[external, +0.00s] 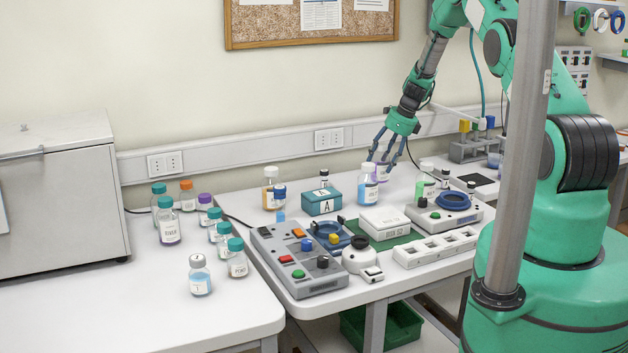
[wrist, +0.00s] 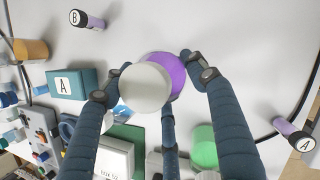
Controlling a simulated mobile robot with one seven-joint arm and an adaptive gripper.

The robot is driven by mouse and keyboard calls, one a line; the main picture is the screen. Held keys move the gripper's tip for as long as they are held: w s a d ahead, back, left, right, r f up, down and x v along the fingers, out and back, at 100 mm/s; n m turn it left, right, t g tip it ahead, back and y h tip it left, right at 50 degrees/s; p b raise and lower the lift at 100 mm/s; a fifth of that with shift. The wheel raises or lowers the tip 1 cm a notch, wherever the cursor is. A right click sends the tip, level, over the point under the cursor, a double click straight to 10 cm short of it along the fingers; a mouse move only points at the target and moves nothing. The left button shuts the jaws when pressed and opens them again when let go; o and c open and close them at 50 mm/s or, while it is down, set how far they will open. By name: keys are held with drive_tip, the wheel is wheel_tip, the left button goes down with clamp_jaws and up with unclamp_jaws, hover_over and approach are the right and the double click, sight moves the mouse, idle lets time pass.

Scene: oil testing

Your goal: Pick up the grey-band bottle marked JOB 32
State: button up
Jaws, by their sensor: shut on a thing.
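A white-capped bottle (external: 369,187) with a pale label stands upright at the back of the bench. I cannot read JOB 32 or make out a grey band on either bottle.
A teal box marked A (external: 322,202) is left of the pair. A white box (external: 384,221) and a green-filled bottle (external: 425,180) are close by. Several bottles stand on the left table.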

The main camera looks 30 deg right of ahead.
drive_tip(key=s+a+r+b, duration=0.1)
drive_tip(key=s+a+b, duration=0.1)
drive_tip(key=s, duration=1.2)
drive_tip(key=shift+a+r, duration=0.25)
drive_tip(key=shift+a, duration=0.2)
